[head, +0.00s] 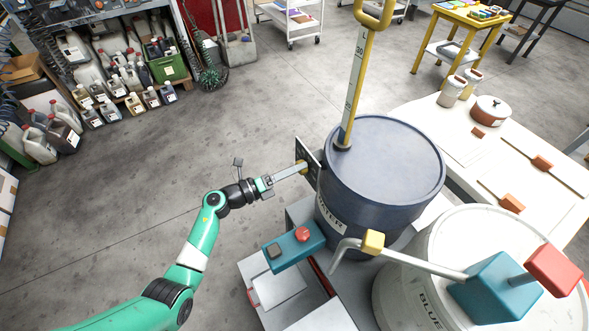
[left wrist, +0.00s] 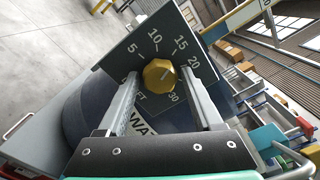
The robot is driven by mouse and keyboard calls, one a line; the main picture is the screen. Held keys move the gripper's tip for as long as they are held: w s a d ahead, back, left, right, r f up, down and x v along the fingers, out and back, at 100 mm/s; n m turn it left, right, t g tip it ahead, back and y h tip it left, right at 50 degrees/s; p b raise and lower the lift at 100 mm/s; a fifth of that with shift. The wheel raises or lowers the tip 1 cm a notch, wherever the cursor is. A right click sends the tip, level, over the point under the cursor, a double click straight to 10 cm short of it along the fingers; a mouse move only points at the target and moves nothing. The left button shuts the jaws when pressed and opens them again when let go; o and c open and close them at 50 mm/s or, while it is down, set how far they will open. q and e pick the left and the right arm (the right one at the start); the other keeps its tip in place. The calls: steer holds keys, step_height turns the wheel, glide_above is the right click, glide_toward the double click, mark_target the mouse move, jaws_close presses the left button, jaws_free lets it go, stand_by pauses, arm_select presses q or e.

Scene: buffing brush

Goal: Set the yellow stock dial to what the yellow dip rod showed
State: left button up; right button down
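The yellow stock dial is an eight-sided knob (left wrist: 160,75) on a dark plate (left wrist: 140,48), marked with 5, 10, 15, 20 and 30 around it. A small pale mark on the knob seems to point to the upper right; its exact reading is unclear. In the head view the plate (head: 312,158) stands edge-on at the navy barrel's left side. My left gripper (head: 302,168) is at the knob, its fingers (left wrist: 160,80) on either side with small gaps visible.
The navy barrel (head: 385,165) carries a WATER label. A white barrel (head: 400,290) with a bent pipe and teal block (head: 495,290) stands in front right. A teal box with a red button (head: 303,234) is below the dial.

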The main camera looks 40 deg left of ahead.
arm_select(q)
steer(key=shift+o, duration=0.7)
steer(key=p+v, duration=0.3)
steer(key=v, duration=0.8)
steer(key=shift+s+p, duration=0.3)
steer(key=shift+p, duration=0.1)
steer(key=shift+a, duration=0.1)
